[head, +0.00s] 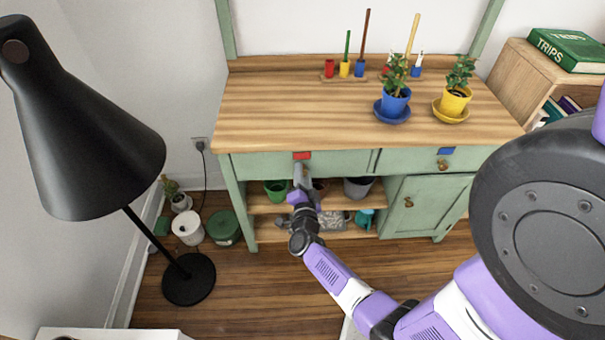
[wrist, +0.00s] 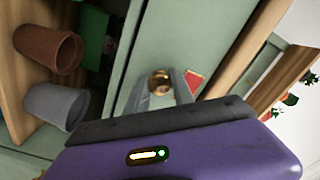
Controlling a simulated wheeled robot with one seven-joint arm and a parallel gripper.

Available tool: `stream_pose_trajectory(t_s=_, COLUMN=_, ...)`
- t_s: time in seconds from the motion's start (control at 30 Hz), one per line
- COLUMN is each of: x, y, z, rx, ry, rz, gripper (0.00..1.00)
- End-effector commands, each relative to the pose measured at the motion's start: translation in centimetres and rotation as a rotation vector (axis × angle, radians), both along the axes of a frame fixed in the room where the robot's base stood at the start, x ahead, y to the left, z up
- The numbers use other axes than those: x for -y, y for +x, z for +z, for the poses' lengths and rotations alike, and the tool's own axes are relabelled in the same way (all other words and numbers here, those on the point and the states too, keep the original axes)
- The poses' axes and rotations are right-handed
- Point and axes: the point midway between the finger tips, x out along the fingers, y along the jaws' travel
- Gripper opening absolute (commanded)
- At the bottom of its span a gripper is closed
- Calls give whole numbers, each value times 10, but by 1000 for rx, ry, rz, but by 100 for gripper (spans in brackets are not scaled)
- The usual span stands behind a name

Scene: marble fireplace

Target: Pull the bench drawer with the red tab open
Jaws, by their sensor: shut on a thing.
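The green bench (head: 335,161) has two drawers side by side under its wooden top. The left drawer (head: 345,161) carries the red tab (head: 302,155) at its upper edge, and its front looks flush with the bench. The red tab also shows in the wrist view (wrist: 194,83), beside my gripper. My gripper (head: 301,172) is at the left drawer front, just below the tab. In the wrist view its two fingers (wrist: 160,92) are on either side of the round brass knob (wrist: 160,82), shut on it. In the head view the gripper hides the knob.
The right drawer has a blue tab (head: 446,150) and a brass knob (head: 442,165). Pots and a teal watering can (head: 364,217) stand on the shelves below. A black lamp (head: 90,120) stands at the left. Potted plants (head: 394,100) stand on the top.

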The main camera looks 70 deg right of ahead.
Motion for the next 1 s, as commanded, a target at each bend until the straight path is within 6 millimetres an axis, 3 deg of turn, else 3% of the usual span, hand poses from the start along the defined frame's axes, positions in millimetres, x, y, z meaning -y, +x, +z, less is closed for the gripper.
stream_pose_trajectory(t_s=0.27, x=-6, y=-2, z=-1, rx=-2, ry=3, rz=1, gripper=0)
stream_pose_trajectory(t_s=0.47, x=-31, y=-12, z=0, rx=-4, ry=4, rz=4, gripper=0)
stream_pose_trajectory(t_s=1.0, x=-156, y=-65, z=-2, rx=-4, ry=6, rz=3, gripper=0)
